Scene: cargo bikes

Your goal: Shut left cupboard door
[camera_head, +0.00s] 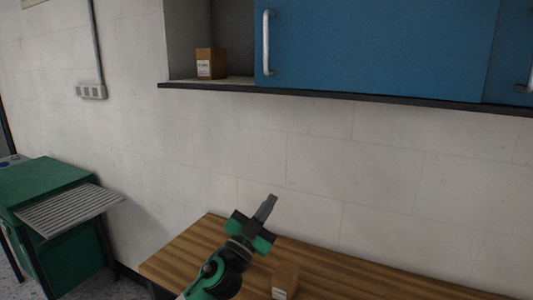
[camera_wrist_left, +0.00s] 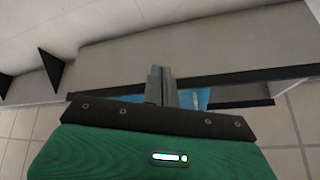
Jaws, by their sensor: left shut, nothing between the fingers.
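The wall cupboard (camera_head: 181,40) hangs at the top of the head view. Its left blue door (camera_head: 375,45) has a pale vertical handle (camera_head: 267,42) near its left edge. Left of that edge the cupboard is open and its inside shows. My left gripper (camera_head: 268,205) is below the cupboard, in front of the wall and above the wooden table, apart from the door. Its fingers are shut and empty; they also show in the left wrist view (camera_wrist_left: 161,85), with a small blue patch beside them. My right gripper is out of view.
A cardboard box (camera_head: 210,63) stands in the cupboard's open part. Another blue panel with a handle (camera_head: 531,76) is at the right edge. A wooden table (camera_head: 200,248) below bears a small box (camera_head: 285,280). A green cabinet (camera_head: 60,190) stands at left.

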